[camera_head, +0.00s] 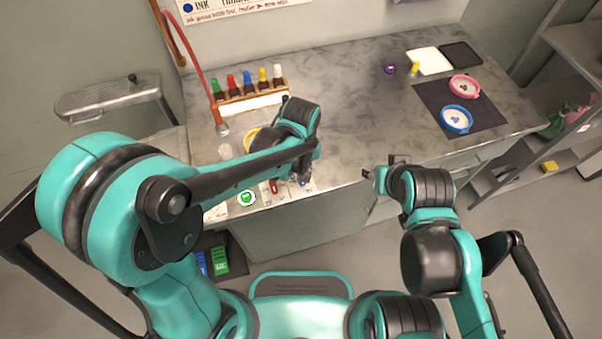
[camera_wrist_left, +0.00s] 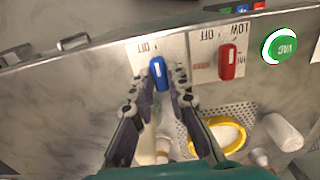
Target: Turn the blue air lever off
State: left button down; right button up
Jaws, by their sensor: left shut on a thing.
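The blue air lever (camera_wrist_left: 158,73) stands on a white label plate (camera_wrist_left: 140,50) at the counter's front edge, in the left wrist view. In the head view my left gripper (camera_head: 304,180) hides most of the lever. My right gripper (camera_head: 376,178) hangs in front of the counter, away from the lever; its finger opening is unclear.
A red lever (camera_wrist_left: 228,62) and a green VAC button (camera_wrist_left: 279,46) sit beside the blue lever. A yellow ring (camera_wrist_left: 228,133) lies behind them. A rack of ink bottles (camera_head: 250,101) stands at the back. The counter's middle (camera_head: 350,110) is clear.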

pick_arm(q)
jog(key=c, duration=1.5)
grip_release()
notch_tip(320, 180, up, 12)
jog(key=shift+a, duration=0.1)
jog(key=s+a+m+t, duration=0.1)
jog(key=s+a+t, duration=0.1)
jog(key=a, duration=0.3)
jog(key=s+a+m+t, duration=0.1)
jog(key=a+t, duration=0.1)
jog(key=a, duration=0.4)
jog(key=s+a+m+t, duration=0.1)
jog(key=s+a+t, duration=0.1)
jog(key=a, duration=0.4)
jog(key=shift+s+a+m+t, duration=0.1)
jog(key=shift+s+m+t, duration=0.3)
jog(key=shift+t, duration=0.2)
